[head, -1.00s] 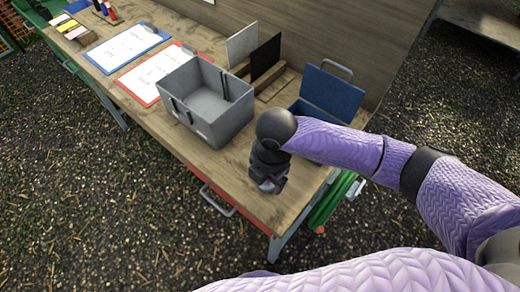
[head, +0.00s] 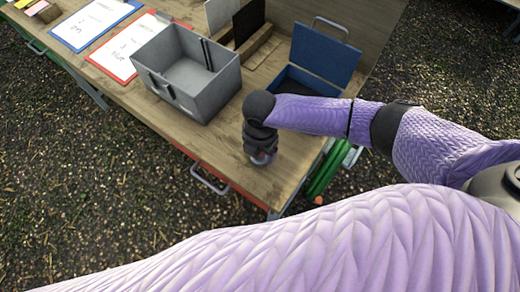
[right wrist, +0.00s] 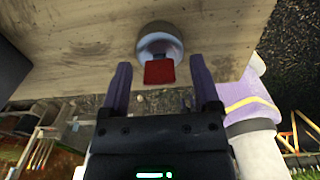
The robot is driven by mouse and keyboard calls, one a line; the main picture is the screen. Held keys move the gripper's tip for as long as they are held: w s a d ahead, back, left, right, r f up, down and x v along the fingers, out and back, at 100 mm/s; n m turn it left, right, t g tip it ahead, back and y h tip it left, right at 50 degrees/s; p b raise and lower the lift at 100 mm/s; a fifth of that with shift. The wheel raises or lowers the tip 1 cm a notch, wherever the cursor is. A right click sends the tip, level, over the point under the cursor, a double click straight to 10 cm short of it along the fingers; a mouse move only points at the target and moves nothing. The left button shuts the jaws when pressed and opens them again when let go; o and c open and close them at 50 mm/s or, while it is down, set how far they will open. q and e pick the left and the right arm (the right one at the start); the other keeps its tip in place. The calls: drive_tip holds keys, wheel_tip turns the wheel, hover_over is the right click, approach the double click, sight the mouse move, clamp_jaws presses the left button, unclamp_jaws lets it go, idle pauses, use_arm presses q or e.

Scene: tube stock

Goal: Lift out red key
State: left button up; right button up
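The red key (right wrist: 160,71) shows in the right wrist view as a small red block against a silver round piece (right wrist: 160,42) at the wooden table's edge. My right gripper (right wrist: 160,78) is open, with one dark purple finger on each side of the red key and a gap on both sides. In the head view my right gripper (head: 262,156) points down over the near right corner of the table (head: 222,160). The red key is hidden there. My left gripper is not in view.
A grey open box (head: 207,100) stands left of my right gripper. A blue open case (head: 322,58) lies behind it. Red-framed (head: 112,72) and blue-framed (head: 70,42) sheets lie further left. A drawer handle (head: 208,180) sticks out at the front edge.

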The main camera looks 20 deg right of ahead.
drive_tip(key=c, duration=0.9)
clamp_jaws()
